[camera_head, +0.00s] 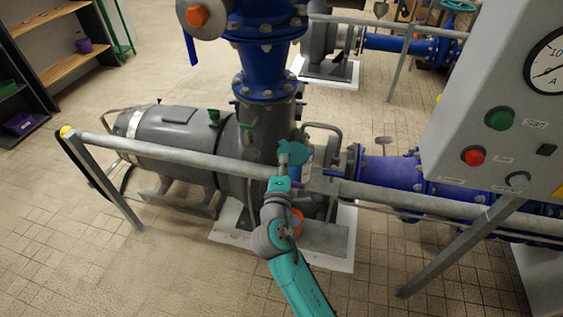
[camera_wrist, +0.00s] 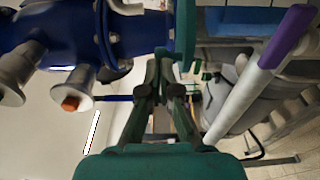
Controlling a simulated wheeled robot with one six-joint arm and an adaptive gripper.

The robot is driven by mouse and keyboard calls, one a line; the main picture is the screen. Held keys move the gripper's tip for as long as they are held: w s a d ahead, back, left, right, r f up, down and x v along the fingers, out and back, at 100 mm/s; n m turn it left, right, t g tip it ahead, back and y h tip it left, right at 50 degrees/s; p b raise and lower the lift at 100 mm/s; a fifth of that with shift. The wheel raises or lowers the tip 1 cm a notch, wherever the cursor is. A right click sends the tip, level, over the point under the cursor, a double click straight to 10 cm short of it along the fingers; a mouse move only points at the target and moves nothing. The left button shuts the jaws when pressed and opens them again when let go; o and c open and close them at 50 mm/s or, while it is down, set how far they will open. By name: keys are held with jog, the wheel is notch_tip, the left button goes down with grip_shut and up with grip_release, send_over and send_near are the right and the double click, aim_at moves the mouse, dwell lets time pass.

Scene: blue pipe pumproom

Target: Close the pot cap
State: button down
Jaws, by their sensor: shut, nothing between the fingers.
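My gripper (camera_head: 291,152) is at the end of my teal arm, near the grey pump body (camera_head: 175,145), in front of the blue vertical pipe's lower part. In the wrist view my gripper's fingers (camera_wrist: 166,70) are together, with nothing held between them. A teal-green round-edged part (camera_wrist: 185,35) stands just beyond the fingertips; I cannot tell whether they touch it. I cannot clearly pick out the pot cap or tell how far open it is. My arm and gripper hide part of the area behind them.
A grey railing (camera_head: 170,150) crosses close to my arm. A control box (camera_head: 500,120) with green and red buttons stands at the right. A blue pipe (camera_head: 390,170) runs right from the pump. A grey bar with a purple end (camera_wrist: 270,55) is at the wrist view's right. Open tiled floor lies at left.

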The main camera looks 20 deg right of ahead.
jog(key=shift+s+d, duration=0.15)
jog(key=shift+d, duration=3.35)
jog(key=shift+s, duration=0.1)
jog(key=m+g+h, duration=0.2)
jog(key=h, duration=0.1)
send_near(299, 162)
jog(key=x, duration=0.3)
jog(key=r+x, duration=0.1)
jog(key=x, duration=0.2)
jog(key=r+x, duration=0.1)
jog(key=x, duration=0.3)
jog(key=shift+r, duration=0.15)
